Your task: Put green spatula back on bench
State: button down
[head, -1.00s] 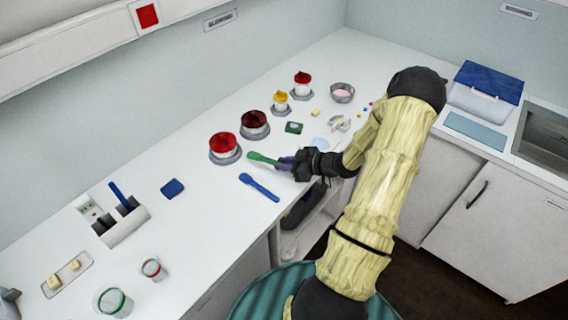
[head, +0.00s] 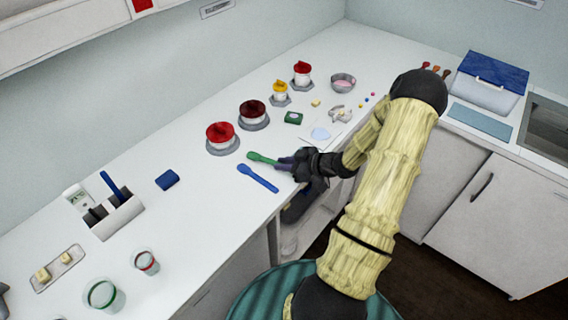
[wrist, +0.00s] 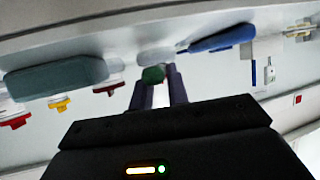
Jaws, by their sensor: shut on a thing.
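The green spatula (head: 262,159) shows in the head view with its green end pointing left, over or on the white bench (head: 205,185). My gripper (head: 290,164) is shut on its right end, near the bench's front edge. In the wrist view the round green end of the spatula (wrist: 153,75) shows just beyond the fingers of my gripper (wrist: 160,88). The hidden part of the spatula lies between the fingers. I cannot tell whether the spatula touches the bench.
A blue spatula (head: 258,178) lies on the bench just in front of the green one. Lidded jars, including a red one (head: 220,136), stand behind. A holder (head: 115,215) and cups (head: 104,295) are at the left.

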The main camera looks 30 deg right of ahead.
jog(key=shift+s+f+b, duration=0.1)
jog(key=shift+f+b, duration=0.2)
jog(key=shift+f, duration=0.45)
dwell(0.6)
jog(key=c, duration=1.3)
grip_release()
jog(key=b+v, duration=0.1)
jog(key=v, duration=1.6)
jog(key=shift+s+d+b, duration=0.15)
jog(key=shift+s+b, duration=0.05)
jog(key=shift+b, duration=0.15)
jog(key=shift+w, duration=0.1)
